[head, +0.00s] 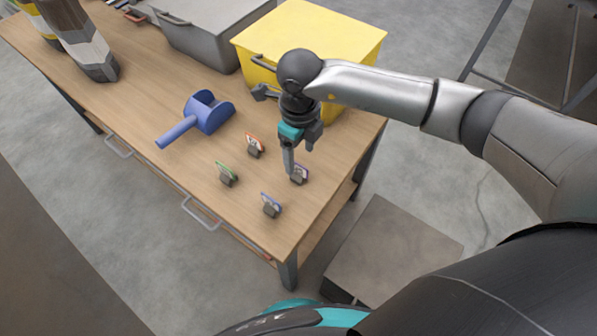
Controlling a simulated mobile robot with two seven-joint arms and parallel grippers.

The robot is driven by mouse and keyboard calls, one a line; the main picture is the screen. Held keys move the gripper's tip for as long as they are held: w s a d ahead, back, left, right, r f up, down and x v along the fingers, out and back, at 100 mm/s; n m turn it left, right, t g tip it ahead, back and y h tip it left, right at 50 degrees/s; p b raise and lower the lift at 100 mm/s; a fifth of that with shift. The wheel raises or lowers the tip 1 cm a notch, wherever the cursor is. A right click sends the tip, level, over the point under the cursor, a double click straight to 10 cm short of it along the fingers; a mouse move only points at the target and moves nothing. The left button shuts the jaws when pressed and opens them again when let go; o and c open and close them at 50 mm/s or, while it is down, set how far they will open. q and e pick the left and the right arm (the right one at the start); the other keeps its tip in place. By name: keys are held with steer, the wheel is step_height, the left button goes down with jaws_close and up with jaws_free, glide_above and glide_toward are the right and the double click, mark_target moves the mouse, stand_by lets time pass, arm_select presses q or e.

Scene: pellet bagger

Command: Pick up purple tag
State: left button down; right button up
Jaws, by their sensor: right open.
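The purple tag (303,171) stands in a small dark holder near the right edge of the wooden table, in the head view. My right gripper (297,162) points down directly over it, with its fingers open. One finger comes down in front of the tag's left side and hides part of it. I cannot tell whether the finger touches the tag. My left gripper is not in view.
An orange tag (255,142), a green tag (227,170) and a blue tag (271,202) stand close by in similar holders. A blue scoop (205,114) lies behind them. A yellow bin (330,38) and a grey bin (205,35) stand at the back. The table's front left is clear.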

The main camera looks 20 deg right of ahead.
mark_target(296, 171)
steer(key=shift+f, duration=1.25)
steer(key=shift+a+f, duration=0.15)
steer(key=shift+f, duration=0.25)
steer(key=f, duration=0.2)
steer(key=f+b, duration=0.1)
steer(key=shift+w+a+f, duration=0.25)
steer(key=shift+f, duration=0.3)
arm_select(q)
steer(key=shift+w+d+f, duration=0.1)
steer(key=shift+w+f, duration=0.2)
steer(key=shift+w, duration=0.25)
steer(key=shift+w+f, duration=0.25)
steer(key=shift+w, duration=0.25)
arm_select(e)
steer(key=shift+f, duration=0.1)
jaws_close()
